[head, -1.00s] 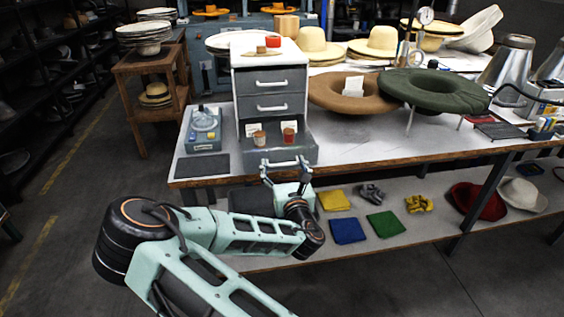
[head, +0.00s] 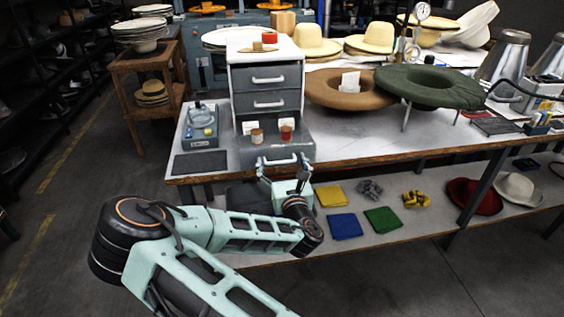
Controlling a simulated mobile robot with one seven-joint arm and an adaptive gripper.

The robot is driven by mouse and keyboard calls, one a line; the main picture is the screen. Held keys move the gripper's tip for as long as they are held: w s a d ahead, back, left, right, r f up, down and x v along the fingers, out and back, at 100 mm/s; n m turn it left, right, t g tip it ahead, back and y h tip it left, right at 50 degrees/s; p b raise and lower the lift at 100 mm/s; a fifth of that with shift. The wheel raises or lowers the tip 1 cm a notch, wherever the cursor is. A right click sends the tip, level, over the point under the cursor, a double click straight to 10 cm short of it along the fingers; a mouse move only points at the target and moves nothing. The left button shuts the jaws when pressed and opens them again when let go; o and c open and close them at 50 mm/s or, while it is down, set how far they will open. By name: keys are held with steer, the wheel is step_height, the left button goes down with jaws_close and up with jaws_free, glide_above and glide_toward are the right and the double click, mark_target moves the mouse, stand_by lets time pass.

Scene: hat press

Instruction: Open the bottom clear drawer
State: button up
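The bottom clear drawer (head: 249,155) is pulled out from the small grey and white drawer cabinet (head: 235,92), and its see-through front faces me. Inside it stand two small containers with reddish-brown tops (head: 257,136) and (head: 286,133), beside white cards. Its pale bar handle (head: 279,161) is at the front. My gripper (head: 284,165) is at the drawer front, its two fingers spread apart near the two ends of the handle. It looks open; whether a finger touches the handle is too small to tell.
Two upper grey drawers (head: 268,90) are closed. A small grey-blue device (head: 201,126) and a dark mat (head: 199,163) lie left of the cabinet. Brown (head: 340,99) and green (head: 424,91) hats stand right. Folded cloths (head: 345,226) lie on the lower shelf.

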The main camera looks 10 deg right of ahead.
steer(key=s, duration=0.7)
steer(key=shift+s, duration=0.2)
steer(key=shift+d, duration=0.1)
